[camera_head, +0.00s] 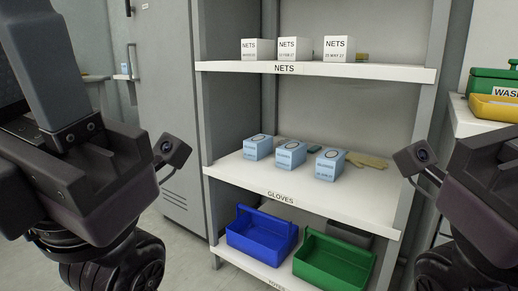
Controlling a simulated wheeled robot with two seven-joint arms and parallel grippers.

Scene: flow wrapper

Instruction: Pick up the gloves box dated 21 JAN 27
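Three light-blue gloves boxes stand in a row on the middle shelf, labelled GLOVES: a left one (258,147), a middle one (290,155) and a right one (330,164). Each has small date print on its front, too small to read, so I cannot tell which is dated 21 JAN 27. My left arm fills the left side and my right arm the right side, both in front of and apart from the shelf. The fingers of both grippers do not show clearly, and neither gripper is near the boxes.
White NETS boxes (294,49) stand on the upper shelf (225,67). A tan glove (367,161) lies right of the gloves boxes. Blue (262,236) and green (334,262) totes sit below. A grey locker (165,80) stands left; a yellow bin (495,108) is at right.

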